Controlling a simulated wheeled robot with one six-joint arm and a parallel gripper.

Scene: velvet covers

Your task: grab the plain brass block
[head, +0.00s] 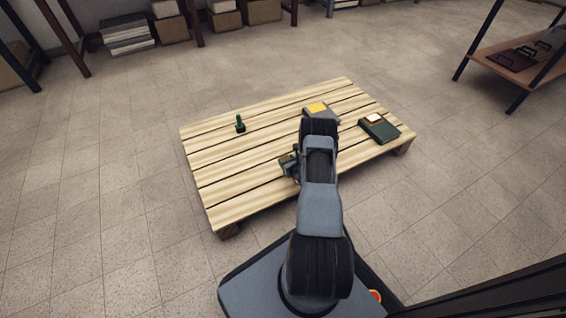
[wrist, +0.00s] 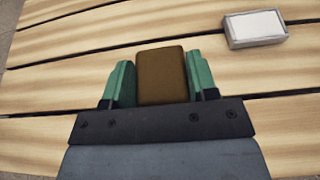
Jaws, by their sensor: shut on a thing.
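The plain brass block (wrist: 161,78) looks brown and smooth in the wrist view, upright between two green fingers. My gripper (wrist: 160,63) is shut on it, one finger against each side. I cannot tell whether the block touches the slats below or is held just above them. In the head view my arm covers most of the gripper and the block is not clearly seen.
The wooden pallet (head: 216,172) carries a small green upright piece (head: 240,124), a grey case with a yellow top (head: 318,109) and a green case with a pale top (head: 380,130). A grey box with a white top (wrist: 256,27) lies right of the block.

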